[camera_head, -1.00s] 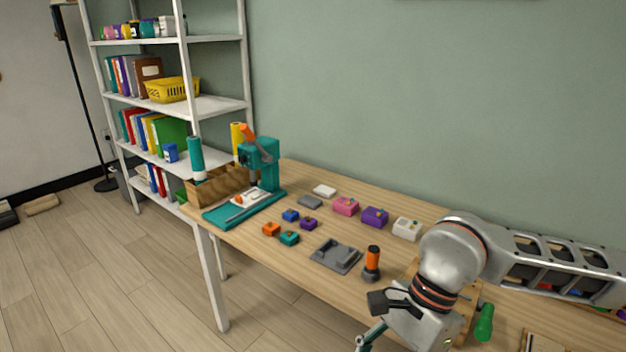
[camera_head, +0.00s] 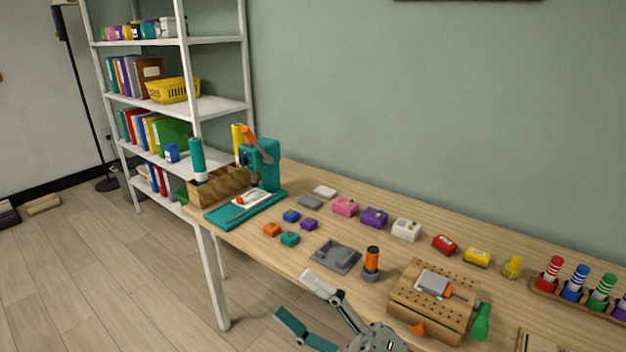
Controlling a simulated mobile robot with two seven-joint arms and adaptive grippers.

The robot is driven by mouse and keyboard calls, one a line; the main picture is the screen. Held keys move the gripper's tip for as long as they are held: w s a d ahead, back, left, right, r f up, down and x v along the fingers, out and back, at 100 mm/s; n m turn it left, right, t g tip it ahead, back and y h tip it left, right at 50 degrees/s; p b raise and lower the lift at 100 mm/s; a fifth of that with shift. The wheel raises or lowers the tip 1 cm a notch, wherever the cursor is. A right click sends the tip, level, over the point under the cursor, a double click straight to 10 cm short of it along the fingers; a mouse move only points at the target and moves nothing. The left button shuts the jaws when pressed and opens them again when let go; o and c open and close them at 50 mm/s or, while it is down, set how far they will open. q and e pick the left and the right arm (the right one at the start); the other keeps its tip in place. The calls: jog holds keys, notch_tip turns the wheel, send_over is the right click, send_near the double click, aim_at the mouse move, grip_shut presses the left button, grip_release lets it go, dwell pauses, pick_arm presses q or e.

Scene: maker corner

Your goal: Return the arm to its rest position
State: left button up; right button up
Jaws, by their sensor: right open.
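My right gripper (camera_head: 297,300) is low in the picture, in front of the table's front edge. Its two fingers, one pale grey and one teal, are spread wide with nothing between them. The fingers point left, and the gripper's body is cut by the bottom edge. Most of the right arm is out of view. My left gripper does not show.
A shelf (camera_head: 215,105) stands behind left. Floor in front is clear.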

jog(key=w+d+f+m+t+h, duration=0.1)
jog(key=d+f+m+t+h, duration=0.1)
jog(key=d+f+m+h, duration=0.55)
jog(key=w+d+f+m+t+h, duration=0.15)
jog(key=d+f+m+h, duration=0.35)
jog(key=f+m, duration=0.6)
jog(key=s+d+f+m+g+h, duration=0.2)
jog(key=s+d+f, duration=0.2)
jog(key=s+f, duration=0.3)
jog(key=s+d+f+m+g+h, duration=0.2)
jog(key=s+d+f, duration=0.3)
jog(key=f, duration=0.7)
jog(key=shift+s+d+f+m+g+h+p, duration=0.15)
jog(key=shift+s+d+m+g+h+p, duration=0.25)
jog(key=shift+s+m, duration=0.45)
jog(key=shift+s+a, duration=0.1)
